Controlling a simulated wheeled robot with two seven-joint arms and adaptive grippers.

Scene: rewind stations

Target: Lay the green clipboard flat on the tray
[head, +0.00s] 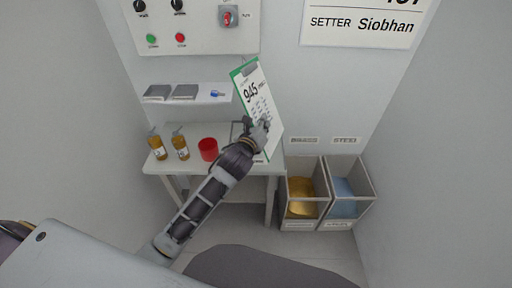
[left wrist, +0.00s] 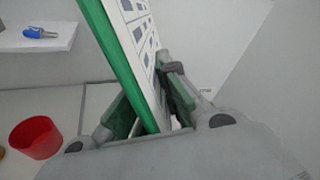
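The green clipboard (head: 258,97) stands upright and tilted above the right part of the table, with a white printed sheet facing out. My left gripper (head: 262,128) is shut on its lower part. In the left wrist view the clipboard (left wrist: 128,60) rises from between the two fingers (left wrist: 153,120). A grey-rimmed shape (head: 236,129), which looks like the tray, shows behind my left arm on the table. Most of it is hidden by the arm and the clipboard. My right gripper is not in view.
The white table (head: 225,166) carries a red cup (head: 208,149) and two amber bottles (head: 181,147) at its left. A wall shelf (head: 183,94) holds dark flat items and a small blue object (head: 217,94). Two open bins (head: 305,186) stand right of the table.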

